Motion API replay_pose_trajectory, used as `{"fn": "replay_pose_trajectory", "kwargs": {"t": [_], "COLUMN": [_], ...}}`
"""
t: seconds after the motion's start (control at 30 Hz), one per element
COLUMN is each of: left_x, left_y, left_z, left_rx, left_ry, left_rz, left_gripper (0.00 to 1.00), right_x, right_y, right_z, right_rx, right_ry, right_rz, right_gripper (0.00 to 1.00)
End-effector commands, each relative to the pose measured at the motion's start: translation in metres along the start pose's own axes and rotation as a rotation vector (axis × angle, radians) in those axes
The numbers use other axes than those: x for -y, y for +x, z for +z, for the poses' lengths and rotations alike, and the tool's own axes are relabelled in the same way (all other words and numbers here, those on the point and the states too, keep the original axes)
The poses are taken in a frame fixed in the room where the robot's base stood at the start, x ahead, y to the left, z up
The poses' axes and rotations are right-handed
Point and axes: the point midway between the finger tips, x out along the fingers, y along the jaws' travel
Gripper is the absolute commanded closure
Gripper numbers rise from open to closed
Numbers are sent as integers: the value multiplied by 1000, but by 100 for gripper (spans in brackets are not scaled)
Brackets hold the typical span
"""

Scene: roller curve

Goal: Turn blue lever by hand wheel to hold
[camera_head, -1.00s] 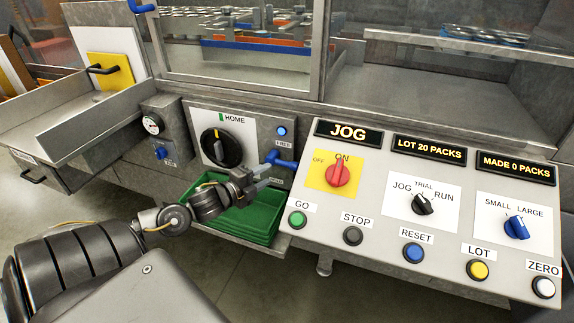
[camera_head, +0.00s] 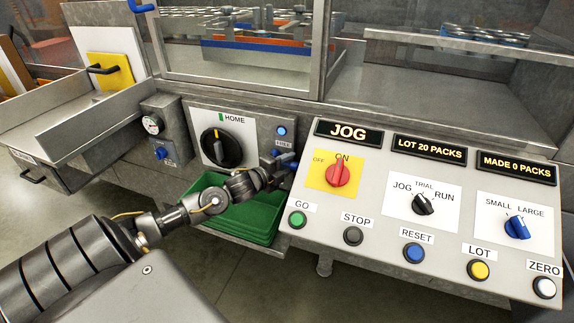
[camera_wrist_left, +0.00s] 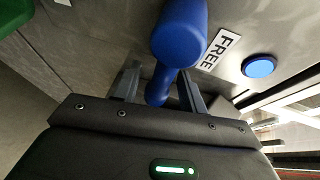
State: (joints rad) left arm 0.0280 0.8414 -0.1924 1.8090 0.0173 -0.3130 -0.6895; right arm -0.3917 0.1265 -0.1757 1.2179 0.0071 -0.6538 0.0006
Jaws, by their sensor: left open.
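The blue lever (camera_wrist_left: 180,38) is large in the left wrist view, with its thick end at the top and its arm running down between my fingers. In the head view only a bit of the lever (camera_head: 284,155) shows behind my gripper. My left gripper (camera_head: 279,168) is open at the lever; in the wrist view its fingers (camera_wrist_left: 160,85) stand on either side of the lever's arm. I cannot tell whether they touch it. A FREE label (camera_wrist_left: 220,49) sits beside the lever. The HOLD label is hidden by my gripper. The black hand wheel (camera_head: 221,147) is left of the lever. My right gripper is not in view.
A blue round button or lamp (camera_head: 282,131) sits above the lever. A green bin (camera_head: 240,222) lies below my left wrist. The control panel (camera_head: 380,240) with knobs and buttons stands close on the right. A gauge (camera_head: 151,125) is at the left.

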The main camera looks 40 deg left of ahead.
Motion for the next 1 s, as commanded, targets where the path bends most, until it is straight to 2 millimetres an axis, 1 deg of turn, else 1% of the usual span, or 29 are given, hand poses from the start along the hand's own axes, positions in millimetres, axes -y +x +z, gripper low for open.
{"fn": "replay_pose_trajectory", "kwargs": {"t": [0.13,0.17,0.47,0.5,0.83,1.0], "left_x": [0,0,0,0,-1,-3], "left_y": [0,0,0,0,1,8], "left_z": [0,0,0,0,-4,-12], "left_rx": [0,0,0,-1,-7,-18], "left_ry": [0,0,0,0,5,43], "left_rz": [0,0,0,0,3,19], "left_gripper": [58,59,99,100,100,100], "right_x": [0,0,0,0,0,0], "right_y": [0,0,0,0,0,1], "right_z": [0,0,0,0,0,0], "right_rx": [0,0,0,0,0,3], "right_ry": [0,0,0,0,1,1], "right_rz": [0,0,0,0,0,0], "right_gripper": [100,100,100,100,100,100]}}
